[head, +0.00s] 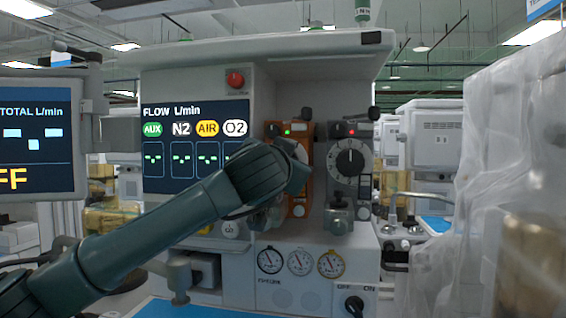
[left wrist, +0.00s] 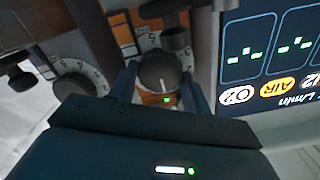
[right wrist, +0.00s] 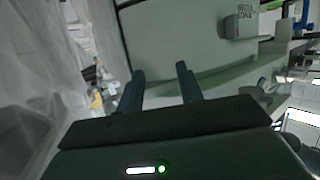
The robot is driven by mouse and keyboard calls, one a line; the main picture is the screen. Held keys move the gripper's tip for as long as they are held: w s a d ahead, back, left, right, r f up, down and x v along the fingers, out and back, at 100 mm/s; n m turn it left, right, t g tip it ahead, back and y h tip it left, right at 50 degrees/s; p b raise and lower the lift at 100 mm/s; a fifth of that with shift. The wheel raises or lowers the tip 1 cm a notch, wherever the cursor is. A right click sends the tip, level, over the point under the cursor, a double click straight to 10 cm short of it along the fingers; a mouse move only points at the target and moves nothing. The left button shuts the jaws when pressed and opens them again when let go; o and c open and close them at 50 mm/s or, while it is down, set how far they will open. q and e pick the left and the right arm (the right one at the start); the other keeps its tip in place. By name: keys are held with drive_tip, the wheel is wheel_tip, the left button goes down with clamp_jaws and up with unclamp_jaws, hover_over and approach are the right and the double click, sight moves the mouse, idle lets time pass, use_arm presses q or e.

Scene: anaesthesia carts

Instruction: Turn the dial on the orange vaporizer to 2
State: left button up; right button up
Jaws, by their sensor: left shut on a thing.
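The orange vaporizer (head: 306,184) stands on the machine's front panel, mostly hidden in the head view by my left arm. Its round dark dial (left wrist: 158,72) shows in the left wrist view, with a white pointer line and a pale numbered scale around it. I cannot read the setting surely. My left gripper (left wrist: 161,78) is shut on this dial, one finger on each side. In the head view my left gripper (head: 290,172) covers most of the dial. My right gripper (right wrist: 160,72) is open and empty, away from the vaporizer, with its fingers apart.
A grey vaporizer (head: 348,163) with a similar dial stands close on the right. The flow screen (head: 182,118) is to the left, and gauges (head: 300,262) sit below. A plastic-draped object (head: 515,150) stands at the right. A pale panel (right wrist: 190,35) lies before my right gripper.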

use_arm(q)
drive_tip(key=shift+c, duration=0.2)
use_arm(e)
drive_tip(key=shift+f, duration=0.1)
use_arm(q)
drive_tip(key=shift+f+n+b, duration=0.1)
drive_tip(key=shift+n+b, duration=0.7)
drive_tip(key=shift+n, duration=0.2)
drive_tip(key=shift+a+n, duration=0.1)
drive_tip(key=shift+n, duration=0.3)
drive_tip(key=n+b, duration=0.3)
drive_tip(key=n, duration=0.1)
drive_tip(key=shift+h, duration=0.3)
drive_tip(key=n+b, duration=0.2)
drive_tip(key=n, duration=0.1)
drive_tip(key=shift+n, duration=0.3)
drive_tip(key=shift+a+n+b, duration=0.1)
drive_tip(key=shift+n+b, duration=0.7)
drive_tip(key=shift+n, duration=0.7)
use_arm(e)
drive_tip(key=shift+w+a+f+n+t+y, duration=0.15)
drive_tip(key=shift+a+n+t+y, duration=0.3)
drive_tip(key=shift+n+t+y, duration=0.25)
drive_tip(key=shift+w+a+f+n+t+y, duration=0.15)
drive_tip(key=shift+a+n+t+y, duration=0.3)
drive_tip(key=shift+t, duration=0.3)
drive_tip(key=shift+w+a+f+n+t+y, duration=0.15)
drive_tip(key=shift+a+n+t+y, duration=0.3)
drive_tip(key=shift+t+y, duration=0.25)
drive_tip(key=shift+r, duration=0.1)
